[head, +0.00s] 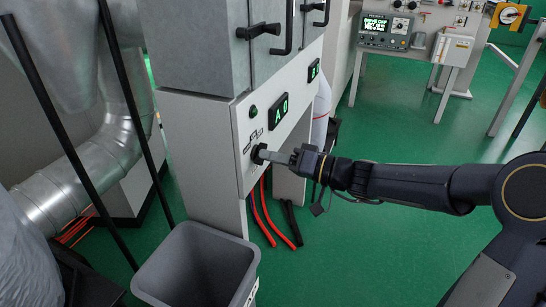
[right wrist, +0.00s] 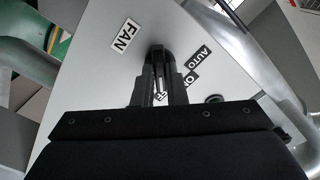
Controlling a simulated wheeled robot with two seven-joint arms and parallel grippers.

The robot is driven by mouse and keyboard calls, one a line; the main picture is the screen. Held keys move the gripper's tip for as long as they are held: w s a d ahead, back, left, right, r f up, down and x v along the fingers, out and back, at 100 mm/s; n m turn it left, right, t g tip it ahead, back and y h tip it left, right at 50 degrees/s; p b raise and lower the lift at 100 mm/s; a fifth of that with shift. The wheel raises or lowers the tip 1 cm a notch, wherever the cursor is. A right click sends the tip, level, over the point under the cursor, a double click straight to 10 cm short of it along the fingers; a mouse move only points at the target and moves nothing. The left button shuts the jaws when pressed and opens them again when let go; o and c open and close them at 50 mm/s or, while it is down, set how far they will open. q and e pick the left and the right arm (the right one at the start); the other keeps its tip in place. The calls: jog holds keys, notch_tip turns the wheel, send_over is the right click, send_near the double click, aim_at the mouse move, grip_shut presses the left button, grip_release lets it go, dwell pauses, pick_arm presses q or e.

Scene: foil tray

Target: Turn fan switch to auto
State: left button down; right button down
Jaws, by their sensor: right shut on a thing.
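The fan switch (head: 257,152) is a dark knob on the light panel of the grey cabinet in the head view. My right gripper (head: 266,155) reaches it from the right and is shut on it. In the right wrist view, the dark fingers of my right gripper (right wrist: 158,72) close around the knob (right wrist: 157,51). A FAN label (right wrist: 124,36) lies left of the knob, and an AUTO label (right wrist: 200,57) and an ON label (right wrist: 191,80) lie to its right. Another label shows partly between the fingers. Which way the knob points is hidden. My left gripper is out of view.
A lit green display (head: 279,111) is above the switch, with cabinet handles (head: 259,31) higher up. A grey bin (head: 199,265) stands below, and red hoses (head: 263,215) hang under the panel. Open green floor (head: 380,250) lies to the right.

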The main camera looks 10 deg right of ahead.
jog(key=m+p, duration=0.3)
jog(key=m, duration=1.4)
jog(key=shift+m, duration=0.5)
jog(key=c, duration=1.5)
grip_release()
jog(key=shift+o, duration=0.2)
